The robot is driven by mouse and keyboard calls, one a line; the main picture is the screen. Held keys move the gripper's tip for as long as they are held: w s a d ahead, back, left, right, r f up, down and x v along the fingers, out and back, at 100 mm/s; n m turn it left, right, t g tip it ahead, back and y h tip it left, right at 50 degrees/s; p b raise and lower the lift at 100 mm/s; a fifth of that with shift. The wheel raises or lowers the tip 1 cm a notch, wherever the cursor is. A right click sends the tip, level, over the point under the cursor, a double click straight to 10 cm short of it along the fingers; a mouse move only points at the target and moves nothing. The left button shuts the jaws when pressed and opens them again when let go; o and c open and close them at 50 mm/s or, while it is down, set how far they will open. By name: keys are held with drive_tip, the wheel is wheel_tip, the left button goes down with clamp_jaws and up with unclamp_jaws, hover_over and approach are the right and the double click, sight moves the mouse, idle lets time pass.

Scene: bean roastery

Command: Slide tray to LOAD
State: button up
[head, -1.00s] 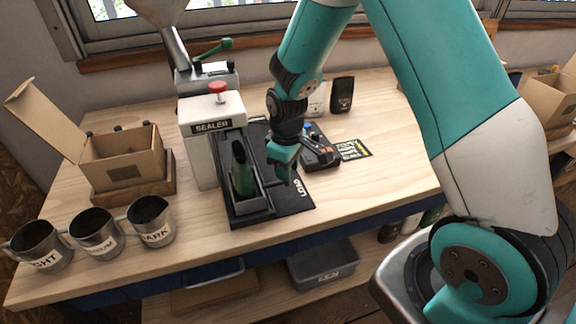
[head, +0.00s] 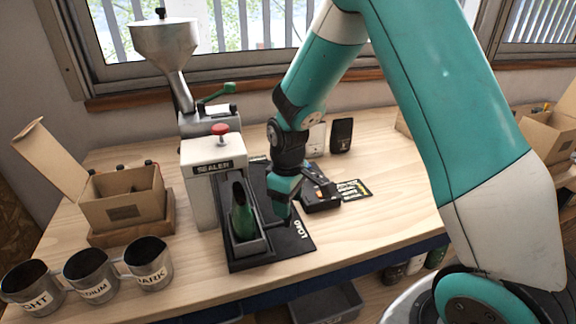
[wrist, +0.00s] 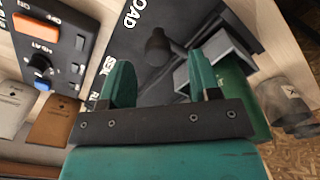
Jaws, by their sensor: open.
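The grey tray (head: 256,247) sits on the black base plate (head: 300,243) in front of the white sealer (head: 203,205). A dark green bag (head: 241,213) stands in the tray, which also shows in the wrist view (wrist: 226,42). The printed word LOAD (head: 298,229) is at the plate's right side. My gripper (head: 283,216) is low over the plate, to the right of the tray. In the wrist view my gripper (wrist: 161,80) is open, its fingers apart and empty. A dark round knob (wrist: 158,46) lies ahead between them; contact cannot be told.
A control box (head: 320,200) with an orange switch stands right of the plate. Three labelled metal cups (head: 90,278) and an open cardboard box (head: 122,200) are on the left. A grinder-like hopper (head: 165,48) stands behind the sealer. The bench's front right is clear.

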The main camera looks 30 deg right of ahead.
wheel_tip(320, 180, up, 14)
drive_tip(key=shift+r+b, duration=0.2)
drive_tip(key=shift+b, duration=0.25)
